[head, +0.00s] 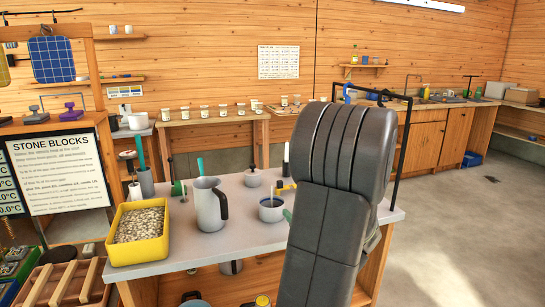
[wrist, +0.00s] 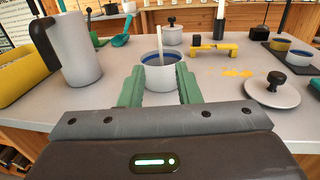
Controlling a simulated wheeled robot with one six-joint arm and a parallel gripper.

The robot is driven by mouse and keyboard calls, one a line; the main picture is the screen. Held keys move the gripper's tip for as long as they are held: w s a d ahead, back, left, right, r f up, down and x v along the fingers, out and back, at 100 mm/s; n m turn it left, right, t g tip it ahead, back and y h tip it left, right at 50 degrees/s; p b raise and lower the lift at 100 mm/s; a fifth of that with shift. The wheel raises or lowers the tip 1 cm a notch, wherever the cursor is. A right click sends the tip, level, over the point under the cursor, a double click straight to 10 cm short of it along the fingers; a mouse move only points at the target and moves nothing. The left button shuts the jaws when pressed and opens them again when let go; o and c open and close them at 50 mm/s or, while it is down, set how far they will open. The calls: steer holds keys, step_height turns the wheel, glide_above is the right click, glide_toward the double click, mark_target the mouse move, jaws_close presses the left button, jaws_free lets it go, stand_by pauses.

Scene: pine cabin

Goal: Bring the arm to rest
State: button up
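My gripper (wrist: 159,72) has two green fingers standing apart, with open space between them. A light cup with a blue inner rim (wrist: 161,77) stands upright on the table just ahead, in line with the gap; a thin stick leans in it. I cannot tell whether the fingertips reach beside it. In the head view the cup (head: 271,211) stands at the table's front, left of my arm (head: 335,200). A green bit of finger shows beside it; the arm hides the rest of my gripper.
A grey pitcher (head: 210,205) and a yellow bin of pebbles (head: 139,232) stand left on the table (head: 185,253). A lid with a black knob (wrist: 274,92) and a yellow stand (wrist: 213,49) lie right in the wrist view. Open floor (head: 460,220) lies to the right.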

steer(key=x, duration=1.2)
steer(key=shift+w+a+r+p, duration=0.1)
steer(key=shift+w+a+p, duration=0.1)
steer(key=shift+w+p, duration=0.1)
steer(key=shift+s+d+r, duration=0.1)
steer(key=shift+r, duration=0.05)
